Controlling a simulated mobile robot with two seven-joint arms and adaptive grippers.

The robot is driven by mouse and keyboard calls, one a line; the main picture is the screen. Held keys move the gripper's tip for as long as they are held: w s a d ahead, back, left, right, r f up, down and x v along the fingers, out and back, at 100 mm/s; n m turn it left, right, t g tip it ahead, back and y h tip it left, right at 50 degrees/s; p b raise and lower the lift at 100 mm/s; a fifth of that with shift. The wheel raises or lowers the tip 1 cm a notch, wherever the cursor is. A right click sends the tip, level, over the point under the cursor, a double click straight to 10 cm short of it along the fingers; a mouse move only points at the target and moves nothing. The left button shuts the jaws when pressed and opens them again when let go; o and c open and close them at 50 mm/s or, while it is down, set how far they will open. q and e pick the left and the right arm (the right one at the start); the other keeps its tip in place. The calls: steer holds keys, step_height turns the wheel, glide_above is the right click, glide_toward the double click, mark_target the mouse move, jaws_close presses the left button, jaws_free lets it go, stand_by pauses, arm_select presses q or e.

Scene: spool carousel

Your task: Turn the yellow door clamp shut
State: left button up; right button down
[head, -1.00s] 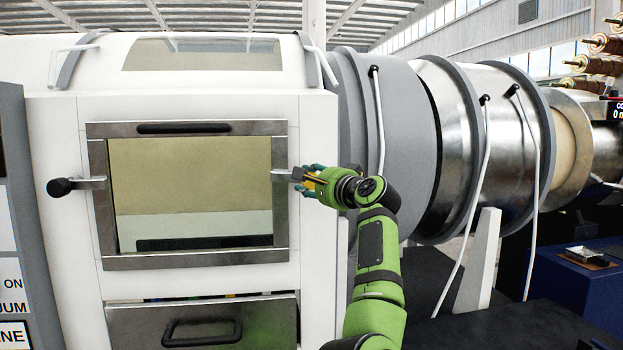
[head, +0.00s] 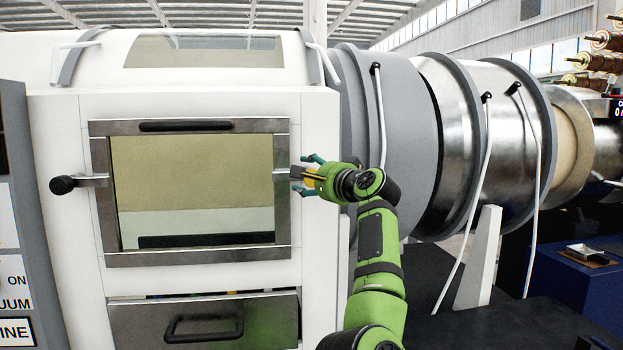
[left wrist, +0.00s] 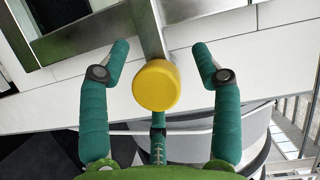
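The yellow clamp knob (left wrist: 156,86) sits on the end of a flat metal bar (left wrist: 148,28) in the left wrist view. In the head view the yellow knob (head: 310,177) is partly hidden by my gripper, and the bar points sideways at the right edge of the framed door (head: 197,261). My left gripper (head: 310,174) is there, its teal fingers spread above and below the knob. In the left wrist view my left gripper (left wrist: 160,50) is open, with a visible gap between the knob and each side finger. My right gripper is in neither view.
A second clamp with a black knob (head: 62,185) lies across the door's left edge. A drawer (head: 255,318) with a dark handle is below the door. A large grey cylinder (head: 405,130) stands close to the right of my gripper.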

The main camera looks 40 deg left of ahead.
arm_select(q)
steer(key=shift+f, duration=0.1)
steer(key=shift+w+d, duration=0.1)
steer(key=shift+d, duration=0.4)
steer(key=v, duration=1.1)
steer(key=shift+s, duration=0.3)
